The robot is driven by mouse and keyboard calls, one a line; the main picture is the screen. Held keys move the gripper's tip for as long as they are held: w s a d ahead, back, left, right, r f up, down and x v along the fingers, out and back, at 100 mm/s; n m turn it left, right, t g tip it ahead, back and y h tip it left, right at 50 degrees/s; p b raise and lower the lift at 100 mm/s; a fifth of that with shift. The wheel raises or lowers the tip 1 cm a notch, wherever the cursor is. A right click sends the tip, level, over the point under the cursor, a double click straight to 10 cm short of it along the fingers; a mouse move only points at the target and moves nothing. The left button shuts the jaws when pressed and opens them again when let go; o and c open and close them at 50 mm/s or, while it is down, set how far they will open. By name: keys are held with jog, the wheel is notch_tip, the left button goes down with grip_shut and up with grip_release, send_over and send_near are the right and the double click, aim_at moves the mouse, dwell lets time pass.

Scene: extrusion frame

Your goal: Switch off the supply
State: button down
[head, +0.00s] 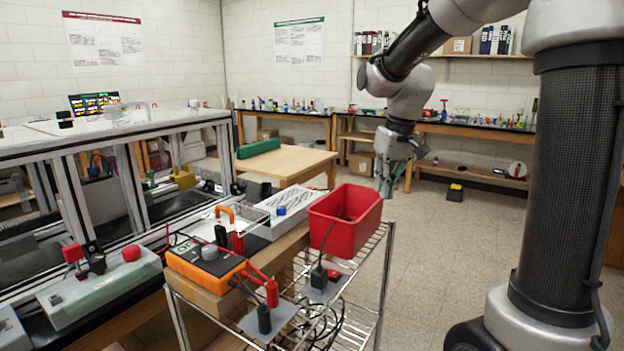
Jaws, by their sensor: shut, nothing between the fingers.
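No label that I can read marks the supply. A pale box (98,291) on the left bench carries a red upright part (73,253), a black part and a round red button (131,253). An orange device (207,262) with a grey knob (209,252) lies on the wire cart, with red and black leads and plugs (271,292) at its front right. I cannot tell any switch's position. My gripper (385,188) is shut and empty, pointing down behind and right of the red bin, apart from both devices.
The wire cart (378,262) also holds a red bin (345,217), a pale tray (284,212), black plugs and loose cables. An aluminium extrusion frame (120,130) stands at left. A wooden table (285,163) is behind. The floor right of the cart is clear.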

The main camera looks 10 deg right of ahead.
jog(key=w+a+f+n+t+y, duration=0.1)
jog(key=w+a+n, duration=0.15)
jog(key=w, duration=0.95)
jog(key=w+a+f+n+y, duration=0.1)
jog(key=w+a, duration=0.2)
jog(key=w, duration=0.8)
jog(key=w+a+r+n+t+y, duration=0.1)
jog(key=w+a+r+n, duration=0.1)
jog(key=w+r+n, duration=0.2)
notch_tip(320, 180, up, 3)
jog(key=shift+w+a+f+t, duration=0.2)
jog(key=shift+w+a+t, duration=0.2)
jog(key=shift+w, duration=0.3)
jog(key=shift+n, duration=0.25)
send_over(307, 188)
jog(key=f, duration=0.9)
jog(key=shift+s+d, duration=0.15)
jog(key=shift+d, duration=0.15)
jog(key=f, duration=0.3)
jog(key=shift+s+d, duration=0.35)
jog(key=shift+d, duration=0.05)
jog(key=shift+f, duration=0.35)
jog(key=shift+s+d, duration=0.1)
